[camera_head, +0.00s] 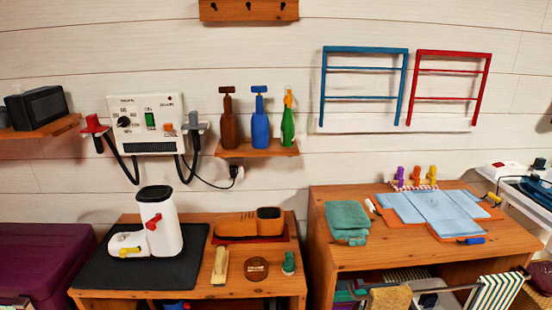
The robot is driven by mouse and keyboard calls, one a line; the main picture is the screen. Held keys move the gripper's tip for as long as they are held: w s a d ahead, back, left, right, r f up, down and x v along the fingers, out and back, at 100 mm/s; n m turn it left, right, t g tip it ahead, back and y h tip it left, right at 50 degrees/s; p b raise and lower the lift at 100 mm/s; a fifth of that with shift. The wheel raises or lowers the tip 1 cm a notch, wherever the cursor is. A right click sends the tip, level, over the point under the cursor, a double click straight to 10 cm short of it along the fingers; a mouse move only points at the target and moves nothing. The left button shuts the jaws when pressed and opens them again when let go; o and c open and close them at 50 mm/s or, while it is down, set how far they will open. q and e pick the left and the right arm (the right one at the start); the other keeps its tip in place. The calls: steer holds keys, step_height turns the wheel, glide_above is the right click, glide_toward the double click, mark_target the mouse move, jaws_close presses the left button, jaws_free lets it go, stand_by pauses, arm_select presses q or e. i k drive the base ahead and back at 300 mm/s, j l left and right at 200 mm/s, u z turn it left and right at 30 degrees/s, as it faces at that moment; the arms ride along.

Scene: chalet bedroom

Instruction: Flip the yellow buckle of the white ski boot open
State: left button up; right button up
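The white ski boot (168,238) stands upright on a black mat (95,268) on the left wooden cabinet, with its toe towards the left. Its yellow buckle (131,251) is low on the foot part and appears to lie close along the shell. The picture is too small to tell whether it is latched. A red buckle (153,222) is higher up, on the boot's shaft. Neither of my grippers shows in the head view, and nothing touches the boot.
An orange-brown shoe (236,224), a brush (220,266), a round brown tin (257,269) and a green-capped item (289,263) share the cabinet top right of the boot. A wall dryer (148,125) with black hoses hangs above. A purple box (45,262) stands left.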

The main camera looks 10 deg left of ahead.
mark_target(123, 253)
steer(key=u, duration=1.4)
